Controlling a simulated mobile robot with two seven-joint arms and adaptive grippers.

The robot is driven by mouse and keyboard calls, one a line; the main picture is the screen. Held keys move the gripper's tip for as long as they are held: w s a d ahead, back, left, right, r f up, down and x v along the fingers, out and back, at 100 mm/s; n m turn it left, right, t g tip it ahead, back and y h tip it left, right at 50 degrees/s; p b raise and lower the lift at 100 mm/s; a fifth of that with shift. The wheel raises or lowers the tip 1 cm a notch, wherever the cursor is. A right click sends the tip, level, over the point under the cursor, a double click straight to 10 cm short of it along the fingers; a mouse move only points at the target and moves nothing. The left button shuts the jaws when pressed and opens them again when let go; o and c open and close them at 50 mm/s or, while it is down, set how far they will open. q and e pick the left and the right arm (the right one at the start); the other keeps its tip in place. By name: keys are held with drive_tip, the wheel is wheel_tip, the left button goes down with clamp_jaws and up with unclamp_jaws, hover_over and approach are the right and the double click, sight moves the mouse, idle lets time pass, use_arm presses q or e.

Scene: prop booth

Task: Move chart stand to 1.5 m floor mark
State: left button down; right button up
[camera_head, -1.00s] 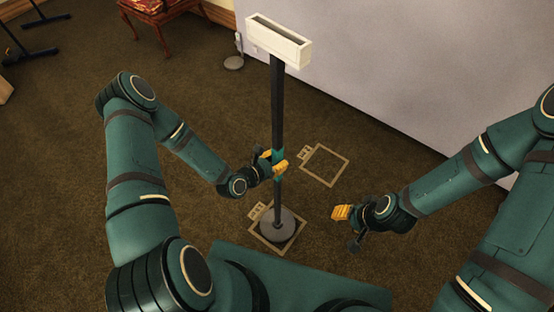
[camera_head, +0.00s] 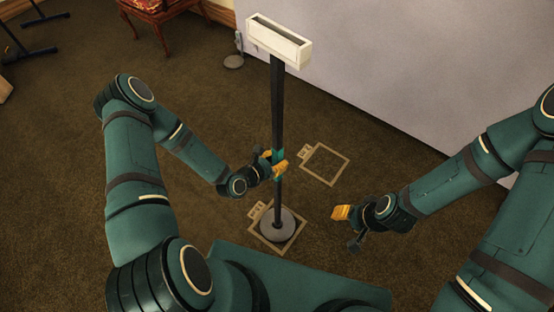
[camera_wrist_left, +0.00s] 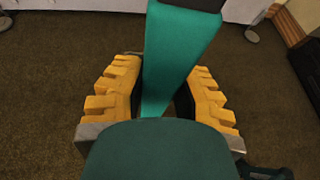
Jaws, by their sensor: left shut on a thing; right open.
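The chart stand (camera_head: 277,105) is upright, with a black pole, a white box on top and a round grey base (camera_head: 277,224). Its base sits on the nearer taped floor square (camera_head: 260,240). A second taped floor square (camera_head: 324,165) lies empty, farther off and to the right. The labels by both squares are too small to read. My left gripper (camera_head: 277,165) is shut on the stand's teal grip band, which also shows between the yellow fingers in the left wrist view (camera_wrist_left: 172,60). My right gripper (camera_head: 341,213) is open and empty, to the right of the base.
A pale wall panel (camera_head: 400,70) stands behind the far square. A small grey base (camera_head: 234,62) stands on the floor by its left end. A red chair (camera_head: 160,12) is at the back, and dark metal feet (camera_head: 30,55) are far left. The brown carpet between is clear.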

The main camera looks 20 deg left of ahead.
use_arm(q)
drive_tip(key=shift+f+b, duration=0.35)
drive_tip(key=shift+b, duration=0.05)
drive_tip(key=c, duration=0.8)
unclamp_jaws()
drive_tip(key=shift+c, duration=0.2)
drive_tip(key=shift+o, duration=0.4)
drive_tip(key=shift+f, duration=0.1)
drive_tip(key=v, duration=1.2)
